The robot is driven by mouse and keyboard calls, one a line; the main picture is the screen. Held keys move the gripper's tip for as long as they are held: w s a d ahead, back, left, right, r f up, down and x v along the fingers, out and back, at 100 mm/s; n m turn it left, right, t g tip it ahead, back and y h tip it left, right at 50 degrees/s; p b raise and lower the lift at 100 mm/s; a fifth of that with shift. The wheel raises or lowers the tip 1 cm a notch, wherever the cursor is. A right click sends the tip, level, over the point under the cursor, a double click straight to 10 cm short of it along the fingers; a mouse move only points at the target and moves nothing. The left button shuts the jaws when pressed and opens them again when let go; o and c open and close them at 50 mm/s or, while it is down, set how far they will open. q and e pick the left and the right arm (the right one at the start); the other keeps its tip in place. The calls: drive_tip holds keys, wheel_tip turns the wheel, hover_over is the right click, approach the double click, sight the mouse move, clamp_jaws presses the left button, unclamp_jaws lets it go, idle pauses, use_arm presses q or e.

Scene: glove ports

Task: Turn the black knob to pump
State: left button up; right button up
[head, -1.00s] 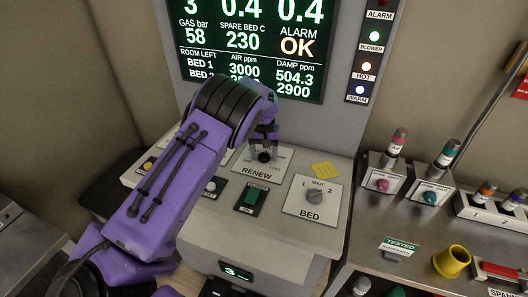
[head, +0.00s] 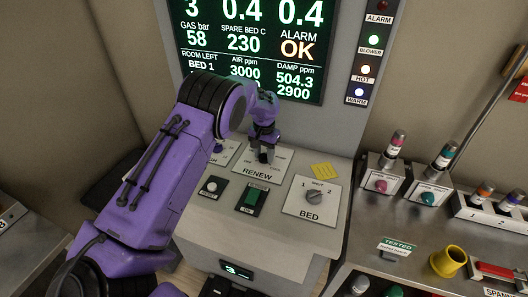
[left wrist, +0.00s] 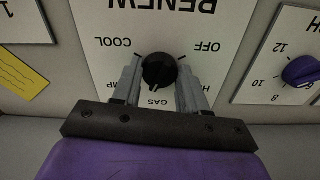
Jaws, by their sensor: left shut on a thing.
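The black knob (left wrist: 160,70) sits on the white RENEW plate (left wrist: 215,45), which appears upside down in the left wrist view. Labels COOL, OFF and GAS show around it; one ending in "MP" is partly hidden by a finger. The knob's pale pointer mark faces roughly GAS. My left gripper (left wrist: 160,85) has one finger on each side of the knob and is shut on it. In the head view my left gripper (head: 263,150) comes down over the RENEW plate (head: 258,172) and mostly hides the knob. My right gripper is not in view.
The BED knob (head: 314,197), a green switch (head: 252,198) and a yellow note (head: 321,171) share the panel. The display (head: 255,45) stands behind.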

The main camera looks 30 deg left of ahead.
use_arm(q)
drive_tip(key=m, duration=0.3)
drive_tip(key=shift+m, duration=2.1)
drive_tip(key=shift+d, duration=0.1)
drive_tip(key=o, duration=0.8)
drive_tip(key=shift+c, duration=0.2)
drive_tip(key=o, duration=0.3)
drive_tip(key=shift+w+f, duration=0.1)
drive_tip(key=shift+w, duration=0.2)
